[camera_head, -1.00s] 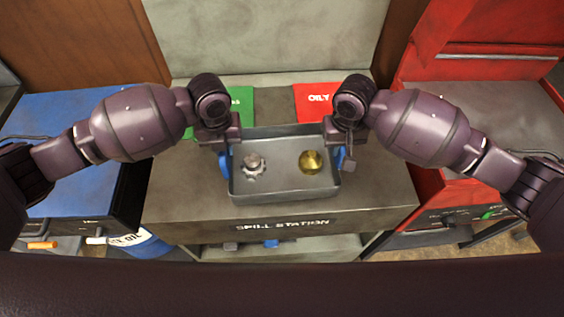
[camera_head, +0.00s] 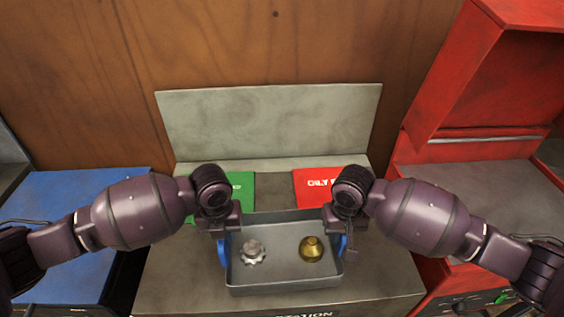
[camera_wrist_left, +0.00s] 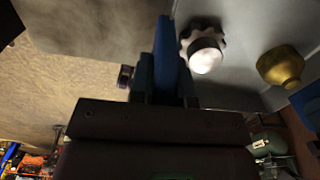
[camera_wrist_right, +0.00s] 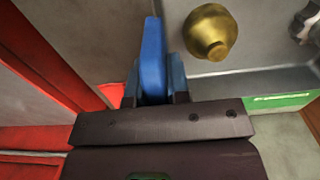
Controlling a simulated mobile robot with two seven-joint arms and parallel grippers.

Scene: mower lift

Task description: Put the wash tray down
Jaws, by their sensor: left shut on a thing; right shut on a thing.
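The grey wash tray (camera_head: 285,289) is in the lower middle of the head view and looks level. It holds a silver toothed part (camera_head: 253,252) on the left and a brass part (camera_head: 312,250) on the right. My left gripper (camera_head: 222,238) is shut on the tray's left blue handle, which shows in the left wrist view (camera_wrist_left: 164,62). My right gripper (camera_head: 341,238) is shut on the right blue handle, seen in the right wrist view (camera_wrist_right: 152,62). The tray is over the spill station top (camera_head: 175,280); I cannot tell whether it touches.
A green mat (camera_head: 241,187) and a red mat (camera_head: 313,186) lie behind the tray. A grey back panel (camera_head: 270,125) stands behind them. A blue-topped cabinet (camera_head: 75,200) is at the left and a red cabinet (camera_head: 480,75) at the right. Bare station top lies on both sides.

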